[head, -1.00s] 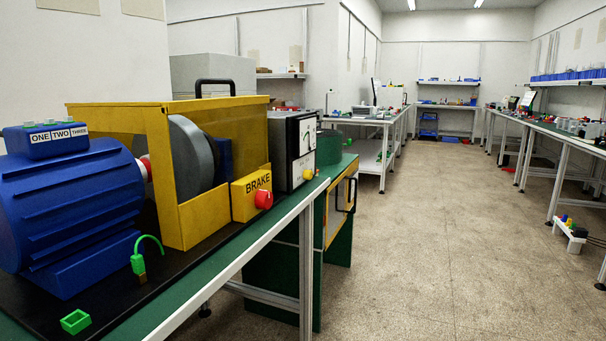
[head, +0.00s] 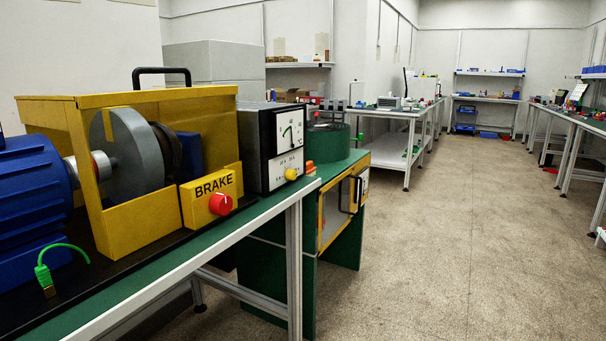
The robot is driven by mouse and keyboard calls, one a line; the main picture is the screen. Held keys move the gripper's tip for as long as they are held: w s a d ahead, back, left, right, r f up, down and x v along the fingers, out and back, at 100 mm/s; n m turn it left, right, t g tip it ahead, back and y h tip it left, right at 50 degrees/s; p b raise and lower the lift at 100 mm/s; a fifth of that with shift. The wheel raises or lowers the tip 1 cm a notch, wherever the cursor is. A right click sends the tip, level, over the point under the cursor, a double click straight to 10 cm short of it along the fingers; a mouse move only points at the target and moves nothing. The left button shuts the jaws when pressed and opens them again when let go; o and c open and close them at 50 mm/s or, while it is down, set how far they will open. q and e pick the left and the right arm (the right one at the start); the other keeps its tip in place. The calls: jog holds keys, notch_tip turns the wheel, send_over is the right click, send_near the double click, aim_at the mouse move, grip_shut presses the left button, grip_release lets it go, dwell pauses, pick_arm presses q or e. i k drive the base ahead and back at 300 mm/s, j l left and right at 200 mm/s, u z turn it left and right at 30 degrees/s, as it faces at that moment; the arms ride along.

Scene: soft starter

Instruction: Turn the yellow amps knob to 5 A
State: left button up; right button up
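A yellow knob (head: 291,174) sits low on the white front panel of a black-and-grey meter box (head: 267,152). The panel has a dial with a needle (head: 290,135) above the knob. The lettering beside the knob is too small to read, so its setting cannot be told. The box stands on the green-topped bench (head: 262,213), right of the yellow BRAKE box (head: 212,194) with its red knob (head: 221,204). Neither of my grippers shows in the head view.
A blue motor (head: 30,190) and a yellow guard (head: 140,215) around a grey disc stand at the left. A green plug with a curved lead (head: 45,272) lies near the bench front. A green cabinet (head: 335,215) stands beyond. The floor (head: 440,260) at right is clear.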

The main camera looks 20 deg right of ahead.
aim_at(290, 174)
jog(key=i+l+u, duration=0.15)
jog(key=l, duration=2.1)
jog(key=k, duration=0.05)
